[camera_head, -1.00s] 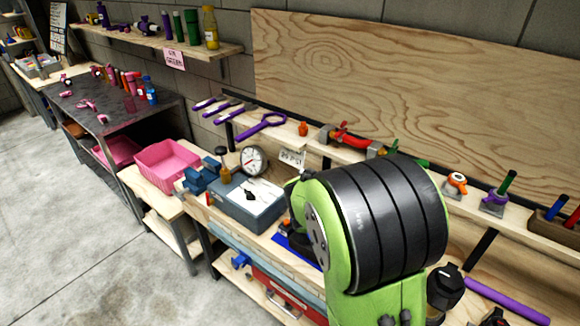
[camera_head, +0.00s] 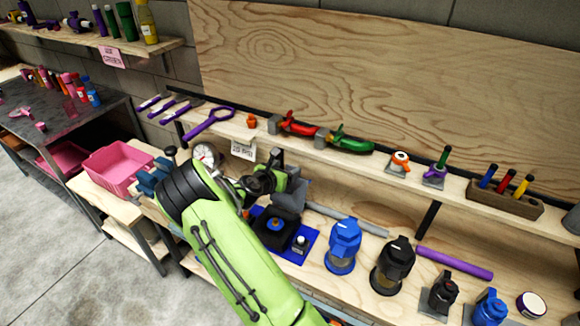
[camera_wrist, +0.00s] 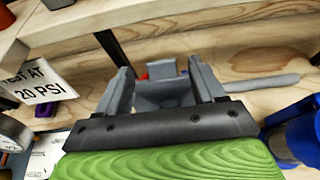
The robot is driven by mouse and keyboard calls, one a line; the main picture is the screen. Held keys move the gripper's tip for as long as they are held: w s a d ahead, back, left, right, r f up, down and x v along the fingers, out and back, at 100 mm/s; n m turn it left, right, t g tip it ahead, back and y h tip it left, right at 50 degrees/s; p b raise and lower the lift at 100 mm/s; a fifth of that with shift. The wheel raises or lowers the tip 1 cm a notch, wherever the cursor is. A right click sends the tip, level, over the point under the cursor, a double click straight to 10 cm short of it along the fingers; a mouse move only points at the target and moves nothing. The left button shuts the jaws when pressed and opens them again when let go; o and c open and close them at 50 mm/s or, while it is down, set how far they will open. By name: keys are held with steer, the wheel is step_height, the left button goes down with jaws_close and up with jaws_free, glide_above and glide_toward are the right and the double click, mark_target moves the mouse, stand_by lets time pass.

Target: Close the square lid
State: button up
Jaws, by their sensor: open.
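My gripper (camera_head: 288,190) is at the end of my green arm, low over the workbench and in front of the shelf edge. In the wrist view my gripper (camera_wrist: 165,88) has its two grey fingers apart. A grey blocky piece (camera_wrist: 165,93) shows between and beyond the fingers; I cannot tell whether it touches them. I cannot tell for sure which part is the square lid.
Blue (camera_head: 343,245) and black (camera_head: 392,265) filter housings stand to the right on the bench. A grey tube (camera_head: 345,217) and purple tube (camera_head: 455,262) lie behind them. The tool shelf (camera_head: 385,168) runs above. A pink bin (camera_head: 118,168) is left.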

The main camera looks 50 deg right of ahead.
mark_target(291, 166)
steer(key=x, duration=0.4)
steer(key=shift+w+d+f, duration=0.1)
steer(key=shift+d+f, duration=0.05)
steer(key=shift+d, duration=0.05)
jaws_close()
